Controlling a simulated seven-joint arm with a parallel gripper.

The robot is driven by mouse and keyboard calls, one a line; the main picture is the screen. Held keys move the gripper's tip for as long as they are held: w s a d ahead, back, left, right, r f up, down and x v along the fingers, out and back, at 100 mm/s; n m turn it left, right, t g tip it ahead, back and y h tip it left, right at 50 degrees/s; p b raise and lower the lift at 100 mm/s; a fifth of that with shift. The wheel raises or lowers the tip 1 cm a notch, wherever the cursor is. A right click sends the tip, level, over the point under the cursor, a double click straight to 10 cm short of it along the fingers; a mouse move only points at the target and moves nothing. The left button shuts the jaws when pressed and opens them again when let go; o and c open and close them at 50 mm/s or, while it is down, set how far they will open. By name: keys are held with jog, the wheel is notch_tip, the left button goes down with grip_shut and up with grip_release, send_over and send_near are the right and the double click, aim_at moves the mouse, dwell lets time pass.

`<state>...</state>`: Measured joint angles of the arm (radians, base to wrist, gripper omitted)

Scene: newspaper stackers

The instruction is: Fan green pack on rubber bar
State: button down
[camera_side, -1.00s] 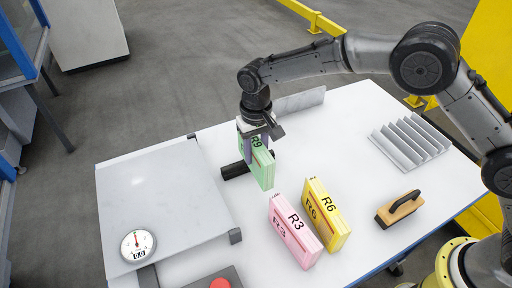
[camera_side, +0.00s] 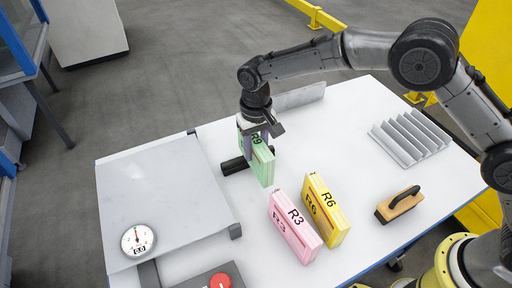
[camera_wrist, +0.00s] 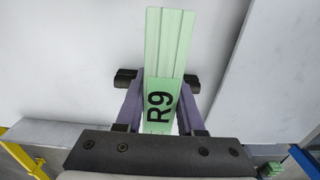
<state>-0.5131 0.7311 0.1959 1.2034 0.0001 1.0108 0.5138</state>
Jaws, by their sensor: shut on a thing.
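The green pack (camera_side: 265,168), marked R9, is held upright in my gripper (camera_side: 256,136). My gripper's two fingers close on its sides near the labelled end. In the wrist view the pack (camera_wrist: 167,50) stands between the two purple fingers of my gripper (camera_wrist: 161,100). The black rubber bar (camera_side: 233,166) lies on the table right beside the pack, and part of it is hidden behind the pack. I cannot tell whether the pack touches the bar.
A pink pack R3 (camera_side: 294,228) and a yellow pack R6 (camera_side: 326,210) stand in front. A grey plate with a dial gauge (camera_side: 138,240) is at left, a red button (camera_side: 220,282) at the front. A ridged rack (camera_side: 411,138) and a wooden-based handled block (camera_side: 399,205) are at right.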

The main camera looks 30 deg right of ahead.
jog(key=shift+f, duration=0.35)
jog(key=shift+w, duration=0.25)
jog(key=shift+w, duration=0.45)
jog(key=shift+w, duration=0.25)
jog(key=shift+w, duration=0.35)
jog(key=shift+w, duration=0.25)
jog(key=shift+w, duration=0.4)
jog(key=shift+w, duration=0.15)
